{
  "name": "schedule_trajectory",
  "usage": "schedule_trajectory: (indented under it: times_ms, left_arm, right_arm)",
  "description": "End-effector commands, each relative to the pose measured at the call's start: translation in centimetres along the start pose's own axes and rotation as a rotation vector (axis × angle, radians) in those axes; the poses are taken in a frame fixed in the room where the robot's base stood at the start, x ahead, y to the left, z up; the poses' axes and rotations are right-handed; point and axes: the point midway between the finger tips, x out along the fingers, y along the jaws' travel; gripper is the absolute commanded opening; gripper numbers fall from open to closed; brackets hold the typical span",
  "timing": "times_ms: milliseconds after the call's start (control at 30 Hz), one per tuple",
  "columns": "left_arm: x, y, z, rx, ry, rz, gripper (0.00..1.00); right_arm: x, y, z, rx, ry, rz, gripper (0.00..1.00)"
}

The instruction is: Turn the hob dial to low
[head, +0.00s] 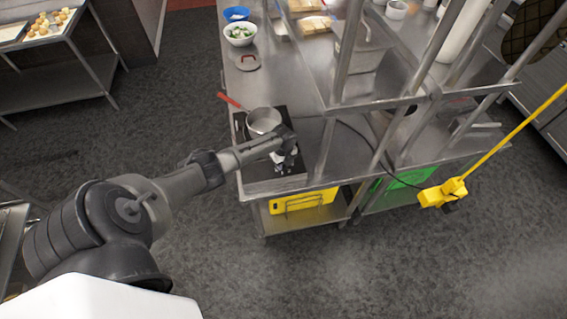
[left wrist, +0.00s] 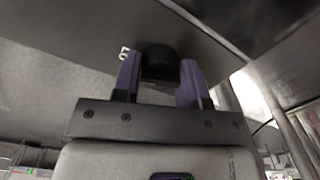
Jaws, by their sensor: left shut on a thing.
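The black hob (head: 268,173) lies on the steel counter, with a small pot (head: 263,121) with a red handle on its far part. My left gripper (head: 286,160) is at the near part of the hob. In the left wrist view my left gripper (left wrist: 160,78) has its two purple fingers on either side of the round black dial (left wrist: 159,62) and is shut on it. A small white mark shows just left of the dial. The dial's setting cannot be read. The arm hides the dial in the head view. My right gripper is not in view.
Steel shelf posts (head: 345,55) rise just right of the hob. A bowl of greens (head: 240,34), a blue bowl (head: 236,13) and a pot lid (head: 247,62) stand behind it. The floor left of the counter is clear.

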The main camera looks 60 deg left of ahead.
Motion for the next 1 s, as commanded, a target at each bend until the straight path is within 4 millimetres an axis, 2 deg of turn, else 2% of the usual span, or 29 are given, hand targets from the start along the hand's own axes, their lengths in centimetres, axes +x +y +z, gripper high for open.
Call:
schedule_trajectory:
  times_ms: [533, 567, 600, 800, 1000]
  left_arm:
    - [0.01, 0.02, -0.04, 0.020, 0.001, 0.001, 0.16]
    - [0.01, 0.02, -0.04, 0.020, 0.001, 0.001, 0.42]
    - [0.01, 0.02, -0.04, 0.020, 0.000, 0.001, 0.46]
    - [0.00, 0.01, -0.03, 0.019, 0.000, 0.001, 0.65]
    - [-0.02, 0.00, -0.01, 0.019, 0.000, 0.000, 0.65]
  right_arm:
    - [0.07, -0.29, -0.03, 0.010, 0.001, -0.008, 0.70]
    - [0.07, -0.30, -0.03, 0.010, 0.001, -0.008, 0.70]
    - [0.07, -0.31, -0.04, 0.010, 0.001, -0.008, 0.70]
    - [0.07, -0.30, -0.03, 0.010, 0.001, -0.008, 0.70]
    - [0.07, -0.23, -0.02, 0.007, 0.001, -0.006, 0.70]
